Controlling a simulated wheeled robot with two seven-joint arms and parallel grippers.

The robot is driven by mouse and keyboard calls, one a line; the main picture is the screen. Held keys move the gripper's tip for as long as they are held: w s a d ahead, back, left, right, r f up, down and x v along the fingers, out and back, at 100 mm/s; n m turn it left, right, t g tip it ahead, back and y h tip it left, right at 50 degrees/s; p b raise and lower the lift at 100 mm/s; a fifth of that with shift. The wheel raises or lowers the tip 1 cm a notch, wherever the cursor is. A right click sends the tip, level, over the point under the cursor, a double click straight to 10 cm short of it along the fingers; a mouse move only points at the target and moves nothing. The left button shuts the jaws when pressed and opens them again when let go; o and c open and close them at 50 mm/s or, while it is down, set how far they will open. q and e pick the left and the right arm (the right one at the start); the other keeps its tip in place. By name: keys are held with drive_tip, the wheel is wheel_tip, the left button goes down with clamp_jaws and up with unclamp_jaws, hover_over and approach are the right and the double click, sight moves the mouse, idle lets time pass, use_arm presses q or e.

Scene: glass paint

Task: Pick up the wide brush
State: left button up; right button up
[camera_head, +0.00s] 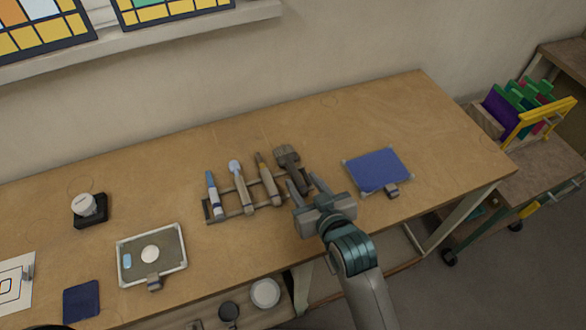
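The wide brush (287,155), with a broad dark head, is the rightmost tool in a low rack (236,212) on the wooden table. It leans there with its head toward the wall. My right gripper (304,183) comes from the front right with its two fingers apart, at the lower end of this brush. The handle is partly hidden by the gripper, and I cannot tell whether the fingers touch it. My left gripper is not in view.
The rack also holds a blue-and-white tube (212,194) and two other tools (241,186). A blue pad (379,170) lies close to the right of my gripper. A grey tray (127,272) and a small jar (83,203) are at left. The table's back strip is clear.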

sight(297, 176)
drive_tip(key=shift+p+x, duration=0.6)
drive_tip(key=shift+x, duration=1.5)
drive_tip(key=shift+s+f, duration=0.1)
drive_tip(key=shift+f, duration=0.05)
clamp_jaws()
